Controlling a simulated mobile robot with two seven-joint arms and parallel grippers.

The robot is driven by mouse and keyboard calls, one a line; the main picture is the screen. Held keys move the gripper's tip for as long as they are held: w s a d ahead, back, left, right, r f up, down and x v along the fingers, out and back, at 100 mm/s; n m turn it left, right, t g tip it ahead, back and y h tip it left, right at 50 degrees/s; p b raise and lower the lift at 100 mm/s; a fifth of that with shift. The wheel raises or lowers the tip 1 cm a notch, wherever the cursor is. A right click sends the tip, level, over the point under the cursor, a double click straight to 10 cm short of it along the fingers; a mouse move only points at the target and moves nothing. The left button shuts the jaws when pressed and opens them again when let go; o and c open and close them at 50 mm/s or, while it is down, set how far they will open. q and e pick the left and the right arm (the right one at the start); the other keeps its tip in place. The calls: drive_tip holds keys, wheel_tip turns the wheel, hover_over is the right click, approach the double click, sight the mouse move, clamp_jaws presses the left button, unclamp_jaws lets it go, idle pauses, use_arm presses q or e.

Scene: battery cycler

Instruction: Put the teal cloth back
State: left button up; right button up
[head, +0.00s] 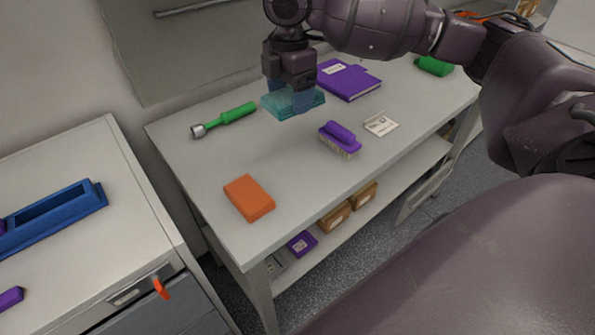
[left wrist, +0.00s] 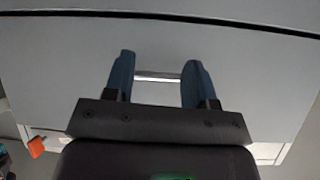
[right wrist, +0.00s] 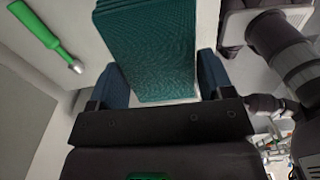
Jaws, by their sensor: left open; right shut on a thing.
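The teal cloth (head: 274,106) is a folded stack on the light grey table, behind the purple brush in the head view. My right gripper (head: 292,101) is over it, pointing down, with the fingers shut on the cloth. In the right wrist view the cloth (right wrist: 156,45) lies between the two blue fingers of my right gripper (right wrist: 158,82). I cannot tell whether the cloth touches the table or is slightly lifted. My left gripper (left wrist: 158,80) is open and empty in front of a plain grey surface. It does not show in the head view.
Near the cloth are a green-handled tool (head: 238,113), a purple book (head: 350,82), a purple brush (head: 341,136), a white card (head: 381,124) and an orange block (head: 248,198). A cabinet at left holds a blue tray (head: 95,200).

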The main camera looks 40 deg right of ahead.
drive_tip(key=shift+s+d+r, duration=0.2)
drive_tip(key=shift+d+r, duration=0.1)
wheel_tip(320, 180, down, 6)
drive_tip(key=b, duration=0.2)
hover_over(295, 172)
drive_tip(key=shift+n, duration=0.3)
wheel_tip(295, 172, down, 8)
drive_tip(key=shift+r, duration=0.2)
drive_tip(key=shift+s+f, duration=0.1)
drive_tip(key=shift+f, duration=0.5)
wheel_tip(295, 172, down, 5)
drive_tip(key=shift+r+b, duration=0.1)
drive_tip(key=shift+b, duration=0.6)
drive_tip(key=o, duration=0.8)
use_arm(q)
wheel_tip(295, 172, down, 3)
drive_tip(key=shift+w+d+r, duration=0.1)
drive_tip(key=shift+r, duration=0.05)
